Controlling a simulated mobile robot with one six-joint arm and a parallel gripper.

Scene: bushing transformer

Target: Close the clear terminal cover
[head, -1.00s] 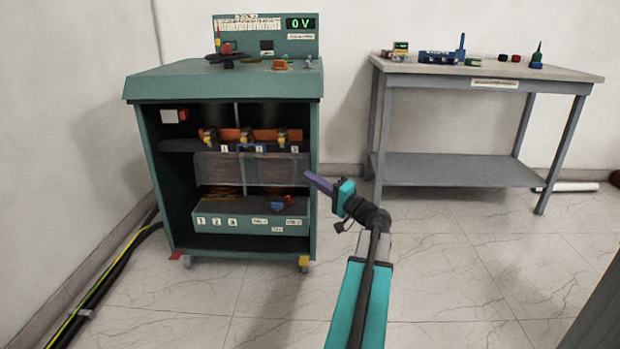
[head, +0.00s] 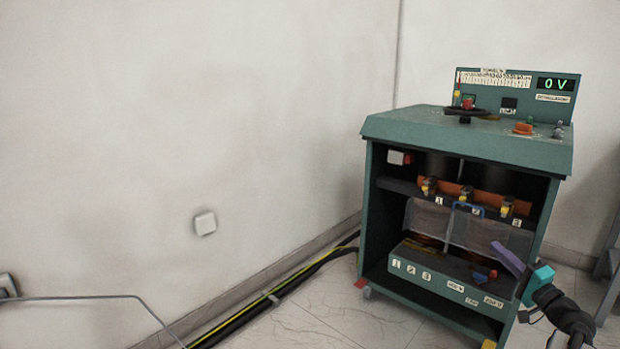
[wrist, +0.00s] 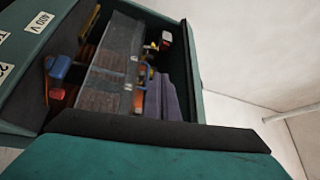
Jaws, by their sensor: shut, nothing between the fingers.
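The clear terminal cover (head: 485,233) is a see-through greyish panel in the open front of the green cabinet (head: 470,140). It hangs below the shelf with the numbered terminals (head: 466,194), and a blue handle (head: 467,209) shows at its top edge. The cover also shows in the wrist view (wrist: 118,45), turned sideways. My gripper (head: 497,246), with purple fingers, is shut and empty. It is in front of the cabinet's lower right, near the cover's lower right corner; I cannot tell whether it touches. A purple finger shows in the wrist view (wrist: 170,95).
A lower ledge (head: 440,275) with number labels sits under the cover, with a red and blue part (head: 485,276) on it. The display panel (head: 515,92) on top reads 0 V. Cables (head: 270,297) run along the wall at left. Floor left of the cabinet is mostly clear.

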